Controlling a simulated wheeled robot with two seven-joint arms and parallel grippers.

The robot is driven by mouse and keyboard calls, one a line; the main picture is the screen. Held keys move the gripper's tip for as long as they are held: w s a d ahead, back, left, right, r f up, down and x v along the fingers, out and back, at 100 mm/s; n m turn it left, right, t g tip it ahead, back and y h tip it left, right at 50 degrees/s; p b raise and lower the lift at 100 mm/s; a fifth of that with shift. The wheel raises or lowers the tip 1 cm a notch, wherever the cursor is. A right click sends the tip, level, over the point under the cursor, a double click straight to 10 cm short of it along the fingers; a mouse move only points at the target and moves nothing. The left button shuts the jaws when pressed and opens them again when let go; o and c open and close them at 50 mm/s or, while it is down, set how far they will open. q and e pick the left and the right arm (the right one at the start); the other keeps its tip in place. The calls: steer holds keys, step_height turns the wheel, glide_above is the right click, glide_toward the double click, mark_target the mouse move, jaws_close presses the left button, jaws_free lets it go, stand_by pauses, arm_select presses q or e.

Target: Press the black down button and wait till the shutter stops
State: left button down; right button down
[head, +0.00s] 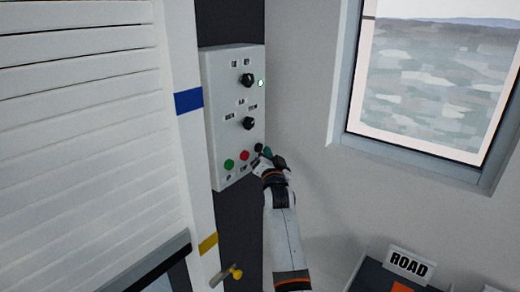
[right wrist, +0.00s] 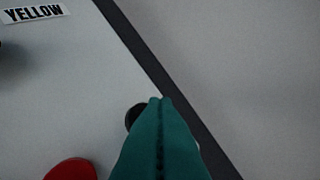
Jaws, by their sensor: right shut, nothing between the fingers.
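The white control panel (head: 232,110) is on the wall, with a green button (head: 229,164), a red button (head: 244,155) and a black button (head: 258,147) along its bottom. My right gripper (head: 266,153) is shut and empty, its tips at the black button. In the right wrist view, the teal fingers (right wrist: 160,100) partly cover the black button (right wrist: 131,117); I cannot tell whether they touch it or whether it is pushed in. The red button (right wrist: 72,170) is to their left. The white slatted shutter (head: 80,130) fills the left, with a dark bottom bar (head: 150,268). My left gripper is out of view.
Two black knobs (head: 247,80) and a small lit lamp (head: 261,83) are higher on the panel. The shutter's frame has a blue mark (head: 189,100) and a yellow mark (head: 208,243). A yellow-tipped handle (head: 235,272) sticks out below. A ROAD sign (head: 408,263) stands lower right.

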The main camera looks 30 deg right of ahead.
steer(key=shift+w+a, duration=0.1)
steer(key=shift+w, duration=0.05)
stand_by(0.4)
steer(key=shift+w+a, duration=0.1)
steer(key=shift+w, duration=0.15)
